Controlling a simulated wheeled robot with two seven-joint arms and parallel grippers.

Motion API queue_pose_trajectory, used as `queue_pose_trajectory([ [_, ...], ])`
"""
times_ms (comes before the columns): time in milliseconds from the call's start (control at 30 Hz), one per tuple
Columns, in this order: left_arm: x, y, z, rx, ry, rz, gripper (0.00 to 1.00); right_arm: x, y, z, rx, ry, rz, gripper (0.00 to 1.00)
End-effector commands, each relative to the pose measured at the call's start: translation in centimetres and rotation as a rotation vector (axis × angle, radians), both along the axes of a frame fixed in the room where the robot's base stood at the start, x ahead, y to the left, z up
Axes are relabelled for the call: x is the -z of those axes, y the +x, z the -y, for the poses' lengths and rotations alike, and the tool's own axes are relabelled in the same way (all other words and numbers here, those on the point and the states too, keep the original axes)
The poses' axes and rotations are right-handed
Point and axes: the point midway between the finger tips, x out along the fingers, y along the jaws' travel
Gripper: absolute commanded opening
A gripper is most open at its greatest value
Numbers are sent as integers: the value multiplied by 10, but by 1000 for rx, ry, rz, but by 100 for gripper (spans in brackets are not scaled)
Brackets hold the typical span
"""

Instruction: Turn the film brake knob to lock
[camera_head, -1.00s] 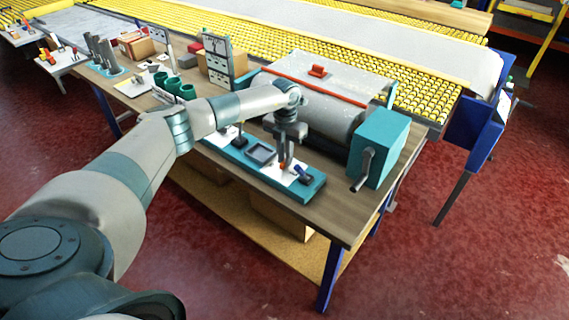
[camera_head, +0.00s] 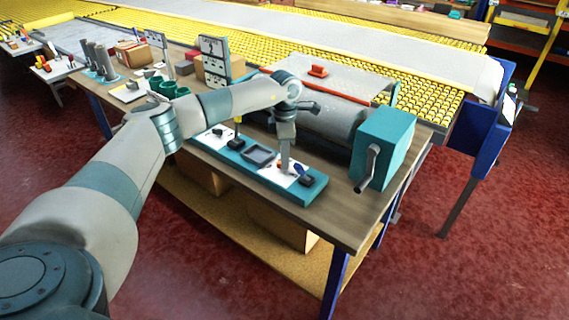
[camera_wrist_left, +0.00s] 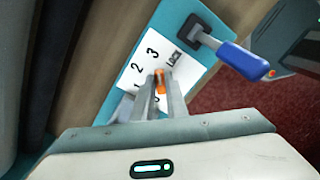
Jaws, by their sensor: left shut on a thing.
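The film brake knob sits on a white dial plate (camera_wrist_left: 165,48) printed with 1, 2, 3 and LOCK. Its orange part (camera_wrist_left: 161,80) shows between my left gripper's fingers in the left wrist view, pointing up toward the area between 3 and LOCK; its exact setting I cannot tell. My left gripper (camera_head: 285,168) points down at the panel and is shut on the knob, its fingers hiding most of it. A lever with a blue handle (camera_wrist_left: 243,60) stands right of the dial, close to LOCK. My right gripper is not in view.
The teal panel (camera_head: 312,192) lies along the front edge of the wooden table (camera_head: 345,222). A grey film roll (camera_head: 325,115) is behind it. A teal box with a crank (camera_head: 385,140) stands to the right. Green cups (camera_head: 172,90) stand left.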

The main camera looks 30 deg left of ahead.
Motion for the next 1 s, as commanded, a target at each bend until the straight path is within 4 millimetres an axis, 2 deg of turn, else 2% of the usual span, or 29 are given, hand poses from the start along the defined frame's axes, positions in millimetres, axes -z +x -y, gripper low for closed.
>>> queue_pose_trajectory([
  [33,2,1,0,44,0,5,0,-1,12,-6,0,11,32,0],
  [233,2,0,0,233,0,4,0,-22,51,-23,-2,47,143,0],
  [700,0,-2,0,627,1,4,0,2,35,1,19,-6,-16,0],
  [1000,-1,-3,0,739,1,4,0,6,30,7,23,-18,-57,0],
])
